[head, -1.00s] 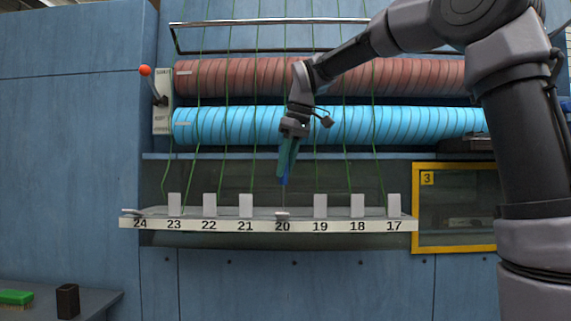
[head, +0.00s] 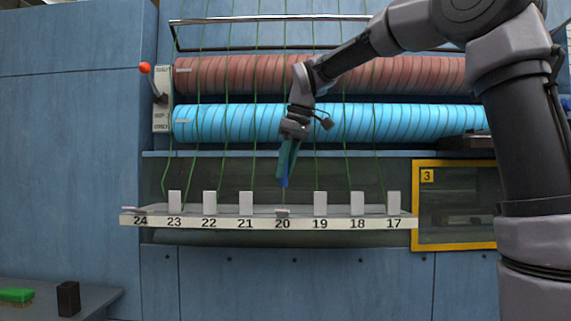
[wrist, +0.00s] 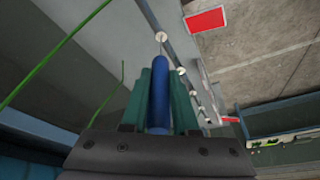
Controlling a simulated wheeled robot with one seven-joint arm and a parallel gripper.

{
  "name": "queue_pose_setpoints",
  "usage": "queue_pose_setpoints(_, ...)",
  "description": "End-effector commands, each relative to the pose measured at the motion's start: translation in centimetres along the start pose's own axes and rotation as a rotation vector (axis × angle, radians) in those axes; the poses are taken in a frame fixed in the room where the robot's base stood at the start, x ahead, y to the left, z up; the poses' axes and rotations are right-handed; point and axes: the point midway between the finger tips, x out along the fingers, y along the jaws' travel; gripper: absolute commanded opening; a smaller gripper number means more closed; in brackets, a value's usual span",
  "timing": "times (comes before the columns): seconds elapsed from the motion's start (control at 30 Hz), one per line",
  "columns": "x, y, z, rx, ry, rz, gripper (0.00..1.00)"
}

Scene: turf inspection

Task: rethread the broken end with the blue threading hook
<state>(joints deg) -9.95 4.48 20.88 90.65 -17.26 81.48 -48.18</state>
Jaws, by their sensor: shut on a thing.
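My gripper (head: 286,170) points down above the position marked 20 on the white numbered rail (head: 345,223). Its teal fingers are shut on the blue threading hook (wrist: 160,95). The hook's blue handle also shows below the fingers in the head view (head: 284,182). Its thin shaft reaches down toward the rail at 20. In the wrist view the shaft meets a small white round eyelet (wrist: 161,37); I cannot tell if it is inside. A green thread (wrist: 122,70) with a visible free-looking end is left of the fingers. Whether the hook carries thread is unclear.
Upright white plates (head: 246,204) stand along the rail on both sides of 20; the plate at 20 (head: 283,212) lies flat. Green threads run down past the blue roller (head: 400,122). A yellow-framed window (head: 455,248) is right. A green brush (head: 15,295) and dark block (head: 68,298) sit lower left.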

Motion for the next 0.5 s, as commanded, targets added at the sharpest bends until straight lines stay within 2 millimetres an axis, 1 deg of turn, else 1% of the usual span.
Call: queue_pose_setpoints(0.5,1.3,0.0,0.4,-0.001,0.000,0.001,0.00)
